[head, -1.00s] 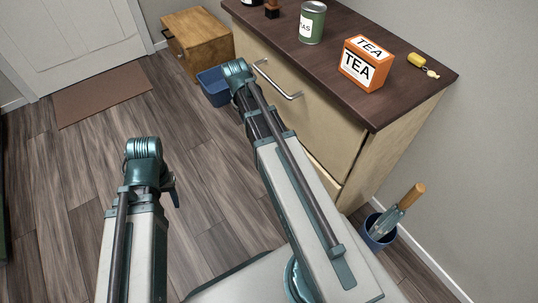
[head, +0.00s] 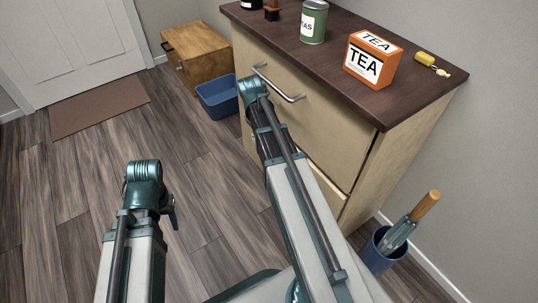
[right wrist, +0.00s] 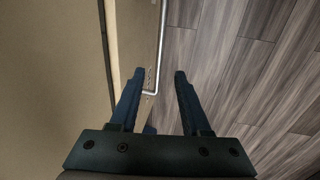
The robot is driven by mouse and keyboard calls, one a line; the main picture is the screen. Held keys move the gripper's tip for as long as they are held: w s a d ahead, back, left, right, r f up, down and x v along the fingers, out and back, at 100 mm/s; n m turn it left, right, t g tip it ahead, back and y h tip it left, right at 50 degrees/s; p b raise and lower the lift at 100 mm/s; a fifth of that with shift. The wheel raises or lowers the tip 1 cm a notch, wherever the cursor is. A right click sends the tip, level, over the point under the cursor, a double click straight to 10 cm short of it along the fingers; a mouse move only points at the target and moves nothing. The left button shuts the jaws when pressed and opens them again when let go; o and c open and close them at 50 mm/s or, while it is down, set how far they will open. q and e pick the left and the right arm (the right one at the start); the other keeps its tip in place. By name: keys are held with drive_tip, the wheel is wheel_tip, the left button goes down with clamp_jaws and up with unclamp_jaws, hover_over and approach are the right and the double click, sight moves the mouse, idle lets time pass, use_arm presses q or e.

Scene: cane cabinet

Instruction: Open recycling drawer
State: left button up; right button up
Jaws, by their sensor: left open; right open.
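The cabinet (head: 310,120) has a large pale drawer front with a metal bar handle (head: 283,88). A lower front section (head: 328,186) shows beneath it, partly hidden by my right arm. In the right wrist view, a metal bar handle (right wrist: 162,45) bends in toward a pale front (right wrist: 138,35). My right gripper (right wrist: 159,75) is open there, with the bent handle end between its fingers in the picture; contact cannot be told. My left gripper (head: 173,212) is open and empty over the floor, mostly hidden by its wrist.
A green tin (head: 313,22), an orange tea box (head: 373,62) and a yellow item (head: 425,59) are on the dark countertop (head: 335,72). A blue bin (head: 218,96) and wooden box (head: 195,52) stand left of the cabinet. A blue bucket (head: 378,252) stands right.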

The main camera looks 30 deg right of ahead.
drive_tip(key=f+b, duration=0.3)
drive_tip(key=d+f+b, duration=0.1)
drive_tip(key=f+b, duration=0.2)
drive_tip(key=f, duration=0.1)
drive_tip(key=d+f+b, duration=0.1)
drive_tip(key=f+b, duration=0.2)
drive_tip(key=shift+w+f, duration=0.1)
drive_tip(key=shift+f, duration=0.1)
drive_tip(key=shift+c, duration=0.2)
clamp_jaws()
drive_tip(key=shift+a, duration=0.15)
idle(0.8)
